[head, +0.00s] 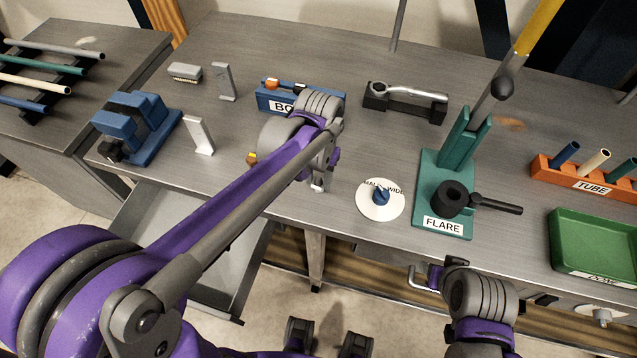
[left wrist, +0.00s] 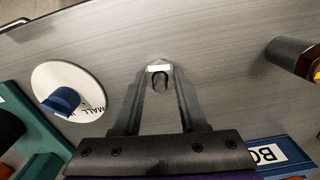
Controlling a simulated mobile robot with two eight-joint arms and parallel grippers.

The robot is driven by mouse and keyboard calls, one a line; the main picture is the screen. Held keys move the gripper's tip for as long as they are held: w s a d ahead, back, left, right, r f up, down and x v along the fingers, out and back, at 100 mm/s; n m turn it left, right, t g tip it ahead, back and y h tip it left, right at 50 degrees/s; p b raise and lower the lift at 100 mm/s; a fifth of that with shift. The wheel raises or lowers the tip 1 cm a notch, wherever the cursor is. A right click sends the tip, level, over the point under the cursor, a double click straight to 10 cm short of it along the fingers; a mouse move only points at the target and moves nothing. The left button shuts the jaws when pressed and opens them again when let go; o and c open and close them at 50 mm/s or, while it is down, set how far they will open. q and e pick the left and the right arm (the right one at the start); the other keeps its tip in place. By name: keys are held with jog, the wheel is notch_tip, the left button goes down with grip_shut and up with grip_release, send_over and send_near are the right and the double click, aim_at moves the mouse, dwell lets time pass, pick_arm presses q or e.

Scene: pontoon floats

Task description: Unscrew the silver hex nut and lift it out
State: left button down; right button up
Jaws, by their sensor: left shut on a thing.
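My left gripper (head: 318,186) hangs over the front part of the bench, left of the white disc. In the left wrist view its two fingers (left wrist: 159,76) are closed on a small silver hex nut (left wrist: 159,68), with a pale face and a dark round part showing between the fingertips. Whether the nut sits on a thread or is free cannot be told. The nut is not clear in the head view.
The white disc (head: 368,208) with a blue knob lies right of my left gripper. The green FLARE fixture (head: 428,190) stands beyond it. A blue box (head: 270,103) and ratchet (head: 415,92) are behind. A drawer (head: 150,215) is open at front left.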

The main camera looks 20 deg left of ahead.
pick_arm(q)
jog(key=n, duration=1.1)
jog(key=c, duration=0.6)
grip_release()
jog(key=shift+o, duration=0.2)
